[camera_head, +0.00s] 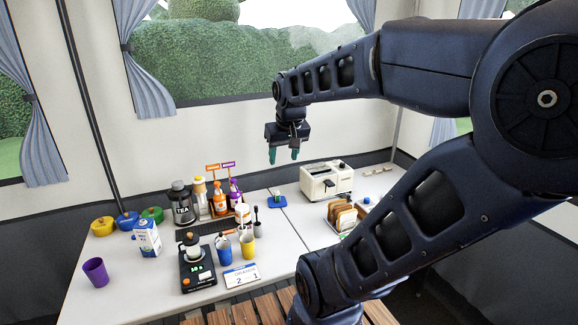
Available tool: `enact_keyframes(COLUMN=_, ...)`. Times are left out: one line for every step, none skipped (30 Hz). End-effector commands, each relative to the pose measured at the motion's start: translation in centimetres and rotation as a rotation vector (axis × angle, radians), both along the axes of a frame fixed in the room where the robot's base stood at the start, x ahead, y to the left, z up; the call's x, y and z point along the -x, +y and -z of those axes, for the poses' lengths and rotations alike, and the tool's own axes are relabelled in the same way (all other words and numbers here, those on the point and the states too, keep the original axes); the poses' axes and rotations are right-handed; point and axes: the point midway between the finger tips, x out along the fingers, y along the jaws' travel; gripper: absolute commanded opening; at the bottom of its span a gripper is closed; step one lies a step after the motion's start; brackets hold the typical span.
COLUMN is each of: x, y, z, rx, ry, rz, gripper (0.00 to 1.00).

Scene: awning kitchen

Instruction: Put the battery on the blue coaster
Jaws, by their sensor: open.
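The blue coaster (278,203) lies on the white table, left of the toaster. A small upright object (277,195) with some green on it appears to stand on the coaster; it may be the battery, but it is too small to be sure. No other battery can be made out. My gripper (283,157) points down with its greenish fingers apart and nothing between them. It hangs in the air well above the table, in line with the coaster in the picture.
A cream toaster (326,183) and a rack of toast (343,216) stand to the right. Bottles (220,197), a coffee machine (183,206), blue and yellow cups (247,245), a scale (196,270), a carton (146,238) and a purple cup (96,272) fill the left. Bare table lies in front of the coaster.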

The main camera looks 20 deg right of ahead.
Motion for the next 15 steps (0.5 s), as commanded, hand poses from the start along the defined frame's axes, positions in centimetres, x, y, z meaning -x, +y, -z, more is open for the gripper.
enact_keyframes(x=1.3, y=0.2, z=0.1, rx=-0.004, ry=-0.012, rz=0.002, gripper=0.51)
enact_keyframes(x=1.9, y=0.2, z=0.2, rx=-0.006, ry=-0.017, rz=0.003, gripper=0.51)
enact_keyframes(x=2.6, y=0.3, z=0.4, rx=-0.008, ry=-0.022, rz=0.004, gripper=0.51)
enact_keyframes(x=3.1, y=0.4, z=0.5, rx=-0.010, ry=-0.025, rz=0.005, gripper=0.51)
enact_keyframes(x=3.5, y=0.4, z=0.6, rx=-0.012, ry=-0.029, rz=0.007, gripper=0.51)
enact_keyframes(x=4.0, y=0.5, z=0.8, rx=-0.013, ry=-0.032, rz=0.008, gripper=0.51)
enact_keyframes(x=4.3, y=0.5, z=0.8, rx=-0.015, ry=-0.034, rz=0.009, gripper=0.51)
enact_keyframes(x=4.5, y=0.5, z=0.9, rx=-0.016, ry=-0.037, rz=0.009, gripper=0.51)
enact_keyframes(x=4.8, y=0.5, z=1.0, rx=-0.017, ry=-0.038, rz=0.010, gripper=0.51)
enact_keyframes(x=4.9, y=0.5, z=1.1, rx=-0.018, ry=-0.038, rz=0.011, gripper=0.51)
enact_keyframes(x=5.0, y=0.6, z=1.1, rx=-0.018, ry=-0.039, rz=0.011, gripper=0.51)
enact_keyframes(x=5.0, y=0.6, z=1.1, rx=-0.018, ry=-0.039, rz=0.012, gripper=0.51)
enact_keyframes(x=5.1, y=0.6, z=1.1, rx=-0.019, ry=-0.039, rz=0.011, gripper=0.51)
enact_keyframes(x=5.1, y=0.6, z=1.1, rx=-0.019, ry=-0.039, rz=0.011, gripper=0.51)
enact_keyframes(x=5.0, y=0.6, z=1.1, rx=-0.019, ry=-0.039, rz=0.011, gripper=0.51)
